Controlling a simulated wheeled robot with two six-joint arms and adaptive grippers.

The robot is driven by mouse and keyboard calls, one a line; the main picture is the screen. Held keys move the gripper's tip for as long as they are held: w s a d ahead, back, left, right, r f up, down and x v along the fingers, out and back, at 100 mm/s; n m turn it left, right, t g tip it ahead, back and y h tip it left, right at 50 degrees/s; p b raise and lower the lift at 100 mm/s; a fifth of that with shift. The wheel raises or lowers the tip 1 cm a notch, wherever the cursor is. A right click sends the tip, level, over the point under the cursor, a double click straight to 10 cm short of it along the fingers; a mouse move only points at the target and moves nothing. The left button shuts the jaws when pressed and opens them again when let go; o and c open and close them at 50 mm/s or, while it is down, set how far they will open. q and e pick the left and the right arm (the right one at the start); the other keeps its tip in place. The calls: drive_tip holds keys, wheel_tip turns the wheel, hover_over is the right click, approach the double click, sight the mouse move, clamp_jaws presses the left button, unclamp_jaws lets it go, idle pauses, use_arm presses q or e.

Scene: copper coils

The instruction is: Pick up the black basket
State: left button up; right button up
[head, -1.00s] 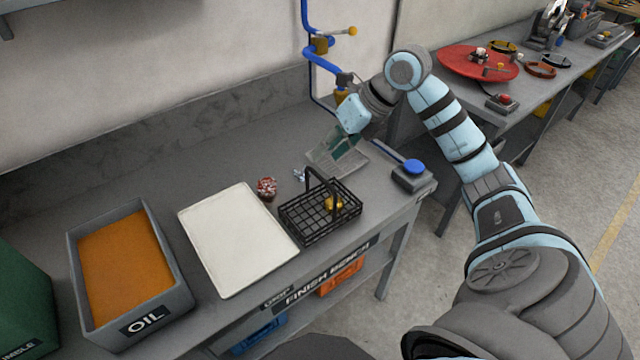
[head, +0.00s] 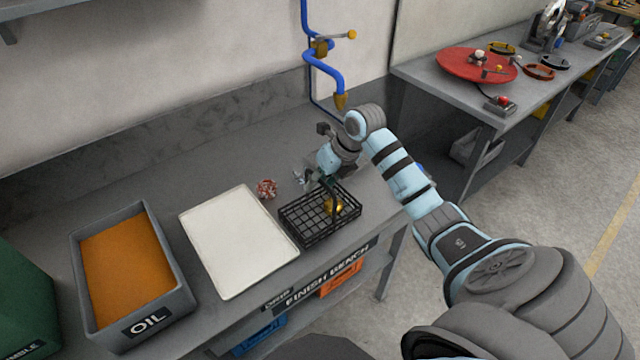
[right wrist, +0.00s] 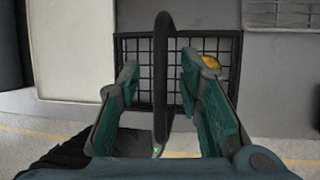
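The black basket (head: 305,222) is a wire-mesh basket with an upright arched handle. It sits on the bench to the right of the white tray, with a gold-coloured piece (head: 334,206) inside. In the head view my right gripper (head: 326,182) is at the handle, above the basket, and partly hides the top of it. In the right wrist view the handle (right wrist: 161,80) passes between the two green fingers of the right gripper (right wrist: 158,90). Gaps show on both sides of the handle, so the fingers are apart. My left gripper is not in view.
The white tray (head: 238,243) lies left of the basket. A bin labelled OIL (head: 160,325) stands further left. A small red-and-white item (head: 266,187) is behind the basket. A blue pipe (head: 325,70) with a nozzle hangs at the wall.

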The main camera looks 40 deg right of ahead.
drive_tip(key=shift+f, duration=0.25)
idle(0.3)
clamp_jaws()
